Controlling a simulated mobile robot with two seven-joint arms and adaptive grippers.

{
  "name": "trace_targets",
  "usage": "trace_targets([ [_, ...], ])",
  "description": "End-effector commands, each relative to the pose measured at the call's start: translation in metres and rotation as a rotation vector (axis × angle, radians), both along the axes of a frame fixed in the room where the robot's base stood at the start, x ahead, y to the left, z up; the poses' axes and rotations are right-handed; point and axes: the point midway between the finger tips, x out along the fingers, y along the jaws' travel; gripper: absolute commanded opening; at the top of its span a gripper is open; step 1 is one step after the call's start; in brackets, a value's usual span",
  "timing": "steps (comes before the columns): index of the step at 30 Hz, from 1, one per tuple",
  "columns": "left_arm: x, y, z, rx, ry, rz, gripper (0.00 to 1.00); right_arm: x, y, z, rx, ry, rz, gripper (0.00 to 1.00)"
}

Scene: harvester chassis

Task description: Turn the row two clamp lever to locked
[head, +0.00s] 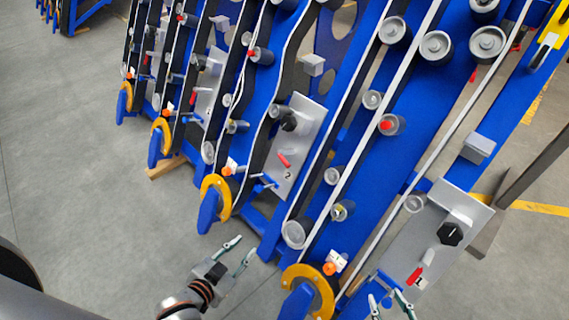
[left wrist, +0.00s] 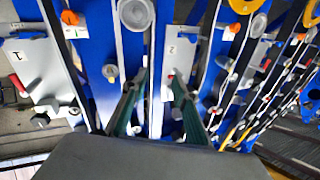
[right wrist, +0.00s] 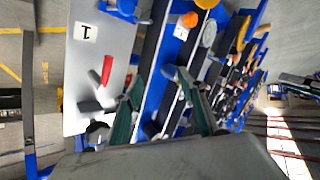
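The row two plate (head: 308,118), a grey panel marked 2, stands on the blue frame in the middle of the head view. It carries a red lever (head: 284,160) and a black knob (head: 289,124). A blue-and-grey handle (head: 262,181) sits by its lower left edge; I cannot tell which part is the clamp lever. In the left wrist view the row two plate (left wrist: 181,50) is just beyond the fingers. My left gripper (head: 241,249) is open and empty, below and apart from the plate. My right gripper (head: 389,299) is open and empty near the row one plate.
The row one plate (head: 450,215) has its own red lever (head: 414,276) and black knob (head: 451,234). Yellow-orange rings (head: 216,187) and blue arms stick out at the row ends. Grey floor (head: 90,190) is free at the left.

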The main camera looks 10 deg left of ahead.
Motion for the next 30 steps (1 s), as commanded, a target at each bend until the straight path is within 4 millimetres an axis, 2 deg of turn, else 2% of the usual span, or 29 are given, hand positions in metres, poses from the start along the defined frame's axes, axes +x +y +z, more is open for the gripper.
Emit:
trace_targets([
  [1, 0.026, 0.003, -0.008, 0.047, -0.064, -0.031, 0.28, 0.001, 0.003, -0.010, 0.006, -0.004, 0.002, 0.40],
  [3, 0.059, 0.005, -0.006, 0.117, -0.160, -0.077, 0.28, 0.005, 0.007, -0.012, 0.014, -0.017, 0.007, 0.40],
  [9, 0.141, 0.007, 0.006, 0.317, -0.416, -0.210, 0.28, 0.013, 0.018, -0.015, 0.036, -0.046, 0.017, 0.40],
  [12, 0.175, 0.007, 0.008, 0.419, -0.531, -0.279, 0.28, 0.015, 0.022, -0.019, 0.047, -0.054, 0.020, 0.40],
  [16, 0.213, 0.006, 0.008, 0.551, -0.668, -0.373, 0.28, 0.016, 0.028, -0.025, 0.062, -0.057, 0.025, 0.40],
  [21, 0.255, 0.005, -0.003, 0.715, -0.825, -0.507, 0.28, 0.015, 0.034, -0.035, 0.083, -0.051, 0.027, 0.40],
  [27, 0.292, 0.009, -0.023, 0.882, -0.967, -0.662, 0.28, 0.013, 0.039, -0.045, 0.104, -0.039, 0.027, 0.40],
  [30, 0.304, 0.011, -0.029, 0.939, -1.014, -0.719, 0.28, 0.013, 0.040, -0.046, 0.113, -0.037, 0.026, 0.40],
])
